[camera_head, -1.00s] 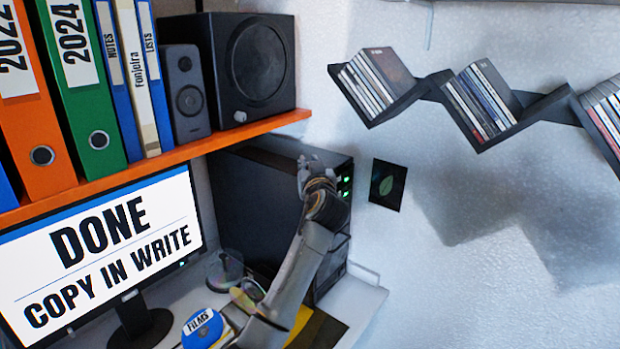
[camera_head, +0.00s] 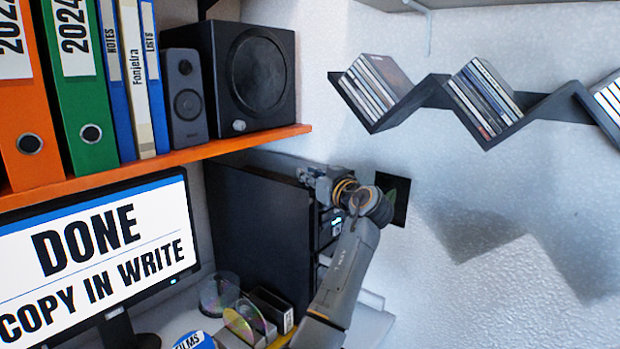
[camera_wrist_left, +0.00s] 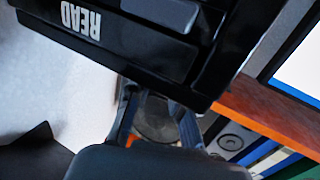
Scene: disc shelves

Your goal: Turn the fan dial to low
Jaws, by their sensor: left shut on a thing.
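My left gripper (camera_head: 308,178) is at the upper front edge of the black computer tower (camera_head: 255,215), its arm rising from below. It is shut on what appears to be the fan dial, which its fingers hide in the head view. In the left wrist view the two fingers (camera_wrist_left: 157,108) reach the tower's dark front (camera_wrist_left: 150,45), with a dark round shape between them; I cannot tell whether that is the dial or something behind. The dial's setting is not readable. My right gripper is not in view.
An orange shelf (camera_head: 160,165) with binders and a black speaker (camera_head: 255,75) is above the tower. A monitor (camera_head: 100,240) stands left, with discs (camera_head: 245,323) below. A dark wall plate (camera_head: 395,198) is close behind my wrist. Disc shelves (camera_head: 440,92) hang at right.

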